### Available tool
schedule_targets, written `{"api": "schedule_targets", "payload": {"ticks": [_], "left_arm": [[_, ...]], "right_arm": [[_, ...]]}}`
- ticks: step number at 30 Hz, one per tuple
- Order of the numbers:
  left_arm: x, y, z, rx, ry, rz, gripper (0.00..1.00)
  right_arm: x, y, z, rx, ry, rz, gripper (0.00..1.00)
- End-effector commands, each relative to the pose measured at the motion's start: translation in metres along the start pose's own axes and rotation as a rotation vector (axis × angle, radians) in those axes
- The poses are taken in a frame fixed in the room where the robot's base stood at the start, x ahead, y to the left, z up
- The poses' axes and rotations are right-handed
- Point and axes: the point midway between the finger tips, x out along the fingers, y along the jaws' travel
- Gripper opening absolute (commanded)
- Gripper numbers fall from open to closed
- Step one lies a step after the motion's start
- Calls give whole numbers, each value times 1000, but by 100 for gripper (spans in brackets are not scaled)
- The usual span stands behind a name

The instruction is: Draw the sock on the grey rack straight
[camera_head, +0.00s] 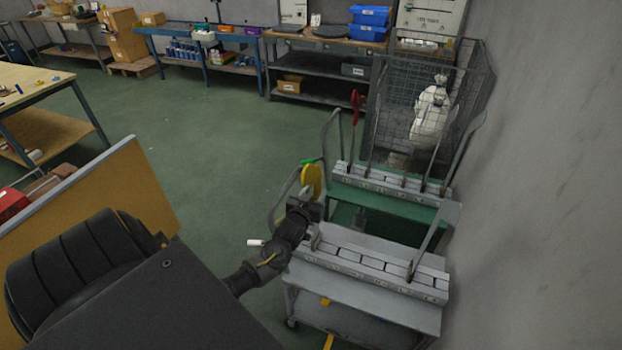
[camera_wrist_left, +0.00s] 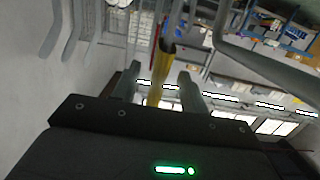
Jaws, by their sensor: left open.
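The grey rack (camera_head: 350,262) stands on a grey cart at the lower right of the head view. A yellow sock (camera_head: 312,179) with a green end stands upright at the rack's left end. Its lower part is hidden behind my left gripper (camera_head: 303,203). In the left wrist view the yellow sock (camera_wrist_left: 156,88) lies between the two spread fingers of my left gripper (camera_wrist_left: 158,84), with a gap to each finger. The gripper is open and not closed on it. Whether the sock is twisted or creased is too small to tell. My right gripper is not in view.
A bare grey form (camera_head: 433,232) rises from the grey rack's right end. Behind stands a green rack (camera_head: 385,185) with a red sock (camera_head: 357,103) and several bare forms. A wire cage (camera_head: 470,85) holds white material. A wall is close on the right.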

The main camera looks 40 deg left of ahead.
Motion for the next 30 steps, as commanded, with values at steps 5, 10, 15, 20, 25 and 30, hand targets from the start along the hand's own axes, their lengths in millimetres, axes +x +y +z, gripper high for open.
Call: {"api": "schedule_targets", "payload": {"ticks": [5, 10, 15, 20, 25, 30], "left_arm": [[16, 0, 2, 0, 2, 1, 44], [24, 1, 1, 1, 0, 1, 44], [27, 0, 0, 1, 0, 1, 44], [27, 0, 0, 1, 0, 1, 44], [27, 0, 0, 0, 0, 1, 33], [27, 0, 0, 0, 0, 1, 11]], "right_arm": [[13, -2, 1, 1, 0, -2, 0], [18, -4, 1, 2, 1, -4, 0], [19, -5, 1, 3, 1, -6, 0], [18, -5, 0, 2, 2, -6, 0], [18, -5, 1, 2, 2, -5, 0], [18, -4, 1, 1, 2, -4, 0]]}}
